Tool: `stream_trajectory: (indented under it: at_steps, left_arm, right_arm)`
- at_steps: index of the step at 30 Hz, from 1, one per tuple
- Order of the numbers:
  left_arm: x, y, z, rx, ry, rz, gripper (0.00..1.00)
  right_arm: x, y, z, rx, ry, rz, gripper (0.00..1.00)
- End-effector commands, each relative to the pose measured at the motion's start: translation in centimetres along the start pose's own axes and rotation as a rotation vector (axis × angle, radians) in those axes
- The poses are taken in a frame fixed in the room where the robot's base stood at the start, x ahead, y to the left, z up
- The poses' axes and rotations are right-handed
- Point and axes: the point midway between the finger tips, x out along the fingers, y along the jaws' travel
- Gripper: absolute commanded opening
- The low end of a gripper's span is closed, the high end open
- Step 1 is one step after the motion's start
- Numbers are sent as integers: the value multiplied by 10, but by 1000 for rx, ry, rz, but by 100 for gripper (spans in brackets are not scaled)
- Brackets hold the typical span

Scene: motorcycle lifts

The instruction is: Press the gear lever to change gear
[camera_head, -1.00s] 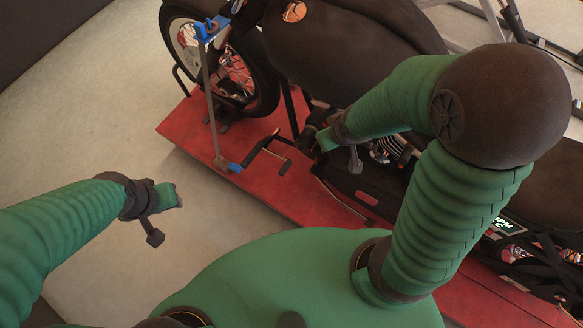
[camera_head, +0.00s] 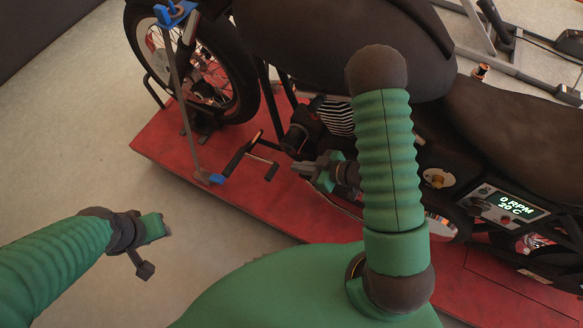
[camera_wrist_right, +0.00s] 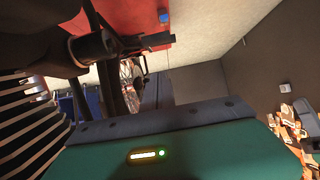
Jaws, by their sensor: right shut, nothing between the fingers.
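A dark lever with a thin peg (camera_head: 242,153), which looks like the gear lever, sits low on the near side of the black motorcycle (camera_head: 330,45), above the red lift platform. My right gripper (camera_head: 303,170) is shut and empty, beside the engine and to the right of the lever, apart from it in the picture. In the right wrist view a dark cylindrical part (camera_wrist_right: 92,47) of the motorcycle shows close by; the fingertips are not clear there. My left gripper (camera_head: 163,228) hangs over the floor, left of the platform; its jaw opening is unclear.
The red platform (camera_head: 165,145) carries the motorcycle. A strut with blue ends (camera_head: 180,90) stands by the wheel (camera_head: 195,65), left of the lever. A display (camera_head: 510,207) reads 0 RPM. The floor at left is free.

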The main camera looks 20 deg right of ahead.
Motion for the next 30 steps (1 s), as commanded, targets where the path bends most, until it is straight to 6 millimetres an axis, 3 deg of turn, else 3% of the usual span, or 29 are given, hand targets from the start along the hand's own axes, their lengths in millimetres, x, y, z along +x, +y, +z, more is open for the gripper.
stream_trajectory:
  at_steps: [11, 13, 19, 30]
  left_arm:
    - [24, 0, 6, 0, -1, 0, 36]
    - [30, 0, 7, 0, 0, 0, 36]
    - [37, 0, 9, 0, -1, 0, 36]
    - [37, 0, 9, 0, 0, 0, 36]
  right_arm:
    - [84, -1, 3, -2, 0, -3, 0]
    - [95, -1, 12, 1, -3, -2, 0]
    - [110, 0, 27, 1, -1, 0, 0]
    - [112, 0, 29, 1, -1, 1, 0]
